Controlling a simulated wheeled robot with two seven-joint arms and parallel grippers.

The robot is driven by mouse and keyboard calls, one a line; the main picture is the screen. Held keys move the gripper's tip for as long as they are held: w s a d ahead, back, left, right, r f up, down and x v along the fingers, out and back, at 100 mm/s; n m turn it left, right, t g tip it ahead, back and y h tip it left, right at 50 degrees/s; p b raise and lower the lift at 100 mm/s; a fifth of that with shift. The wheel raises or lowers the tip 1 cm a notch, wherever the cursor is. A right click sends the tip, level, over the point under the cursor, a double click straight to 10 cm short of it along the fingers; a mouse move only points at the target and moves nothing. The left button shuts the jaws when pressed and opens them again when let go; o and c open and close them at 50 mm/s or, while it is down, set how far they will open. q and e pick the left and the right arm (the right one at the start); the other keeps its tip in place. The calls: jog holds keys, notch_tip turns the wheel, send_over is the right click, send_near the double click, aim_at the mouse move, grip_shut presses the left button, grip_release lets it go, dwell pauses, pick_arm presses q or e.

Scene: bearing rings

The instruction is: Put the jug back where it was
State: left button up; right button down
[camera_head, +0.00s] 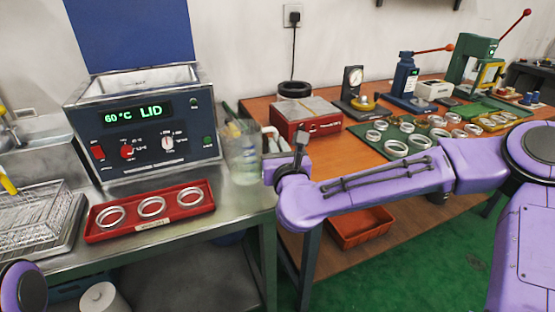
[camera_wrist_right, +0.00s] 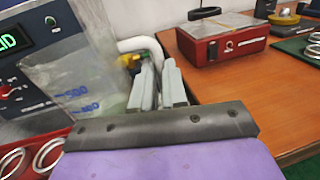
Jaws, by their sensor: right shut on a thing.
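The jug (camera_head: 243,160) is clear plastic with a pale handle and stands upright at the right of the heated bath, over the right end of the steel bench. The frames do not settle whether its base touches the bench. In the right wrist view the jug (camera_wrist_right: 78,82) shows blue volume marks and cloudy contents low down. My right gripper (camera_head: 279,156) is at the handle side of the jug. In the right wrist view its fingers (camera_wrist_right: 158,82) are shut on the white handle (camera_wrist_right: 142,46). My left gripper is out of view.
The heated bath (camera_head: 150,148) reads "60°C LID". A red tray (camera_head: 128,228) with 3 rings lies in front of it. A wire basket (camera_head: 38,215) is at left. A red box (camera_head: 305,122) and a green mat (camera_head: 372,146) with rings sit on the wooden table (camera_head: 262,108).

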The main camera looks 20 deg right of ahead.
notch_tip(320, 180, down, 3)
jog(key=shift+w+d+f, duration=0.1)
jog(key=shift+w+f, duration=0.05)
jog(key=shift+f+b, duration=0.1)
jog(key=shift+b, duration=0.35)
jog(key=c, duration=1.2)
grip_release()
jog(key=shift+o, duration=0.2)
